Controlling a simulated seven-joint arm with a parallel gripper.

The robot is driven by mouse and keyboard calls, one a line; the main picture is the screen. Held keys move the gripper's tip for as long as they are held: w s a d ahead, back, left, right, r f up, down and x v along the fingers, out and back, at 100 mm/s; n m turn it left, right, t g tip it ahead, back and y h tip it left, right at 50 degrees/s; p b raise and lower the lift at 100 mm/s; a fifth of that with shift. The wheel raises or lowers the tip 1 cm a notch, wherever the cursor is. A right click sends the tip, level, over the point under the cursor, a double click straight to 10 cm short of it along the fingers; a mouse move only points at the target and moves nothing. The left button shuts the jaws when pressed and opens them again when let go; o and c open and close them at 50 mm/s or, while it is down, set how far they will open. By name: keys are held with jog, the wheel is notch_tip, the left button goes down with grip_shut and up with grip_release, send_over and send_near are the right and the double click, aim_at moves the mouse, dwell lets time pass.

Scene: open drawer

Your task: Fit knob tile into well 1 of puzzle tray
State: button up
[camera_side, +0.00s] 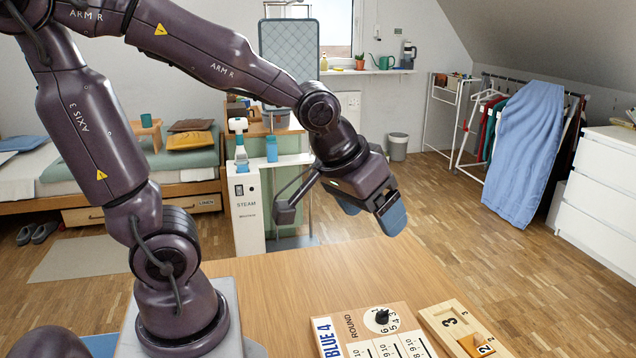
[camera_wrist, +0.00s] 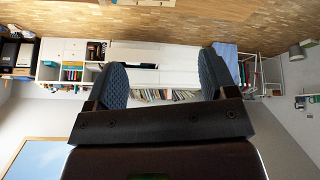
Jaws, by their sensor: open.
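The pale wooden puzzle tray (camera_side: 432,318) lies at the front right of the table in the side view, cut off by the bottom edge. It shows a large 3 and other markings too small to read surely. An orange-brown piece (camera_side: 477,344) with a 2 by it sits at its lower part. I cannot tell surely which piece is the knob tile, nor make out well 1. My gripper (camera_side: 371,212) is open and empty, high above the table's far edge, well away from the tray. In the wrist view its blue ridged fingers (camera_wrist: 165,78) stand wide apart with nothing between.
Left of the tray lies a board (camera_side: 350,328) marked BLUE 4 and ROUND, with a white dial and black knob (camera_side: 382,316). The wooden table (camera_side: 290,290) is bare behind them. A steam unit (camera_side: 247,212) stands beyond the table; a white dresser (camera_side: 600,180) is far right.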

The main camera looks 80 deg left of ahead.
jog(key=s+r+m, duration=0.4)
jog(key=s+r, duration=0.1)
jog(key=s, duration=0.2)
jog(key=shift+s+d+h, duration=0.15)
jog(key=shift+s+h, duration=0.2)
jog(key=shift+h, duration=0.05)
jog(key=shift+o, duration=0.5)
